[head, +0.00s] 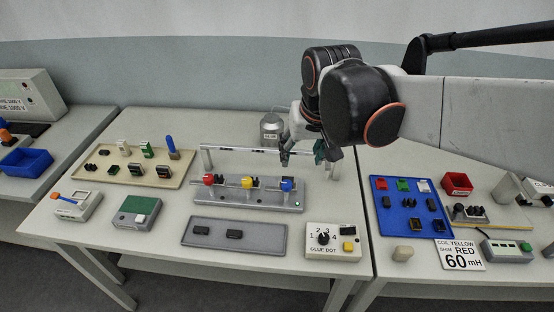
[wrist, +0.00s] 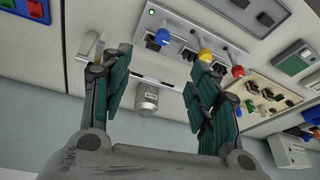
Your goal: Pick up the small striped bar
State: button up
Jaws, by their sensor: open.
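A thin pale bar with dark marks (head: 240,149) runs level above the back of the grey connector fixture, between two white posts in the head view. I take it to be the striped bar, but its stripes are too small to make out clearly. In the wrist view, a pale and dark stretch of the bar (wrist: 155,80) shows between my fingers. My gripper (head: 303,155) is open near the right half of the bar; its green-padded fingers spread wide in the wrist view (wrist: 158,88). I cannot tell any contact, and the fingers hide parts of the bar.
The grey fixture (head: 225,197) carries red, yellow and blue knobs in front of the bar. A metal canister (head: 271,131) stands behind it. A tan tray (head: 105,172) lies left, a grey tray (head: 210,239) in front, a blue tray (head: 395,222) right.

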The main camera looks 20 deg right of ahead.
jog(key=w+f+m+g+p, duration=0.1)
jog(key=w+f+g+p, duration=0.1)
jog(key=w, duration=0.7)
jog(key=m+g, duration=0.2)
send_over(288, 178)
notch_tip(288, 178, down, 5)
jog(key=f, duration=0.2)
jog(key=f+b, duration=0.1)
jog(key=f, duration=0.5)
jog(key=shift+w+a, duration=0.1)
jog(key=shift+w, duration=0.15)
jog(key=shift+s+f+b, duration=0.15)
jog(key=shift+f+b, duration=0.5)
jog(key=shift+f, duration=0.9)
jog(key=shift+s+f+b, duration=0.1)
jog(key=shift+f+b, duration=0.5)
jog(key=shift+f, duration=0.95)
jog(key=shift+r, duration=0.1)
jog(key=c, duration=1.1)
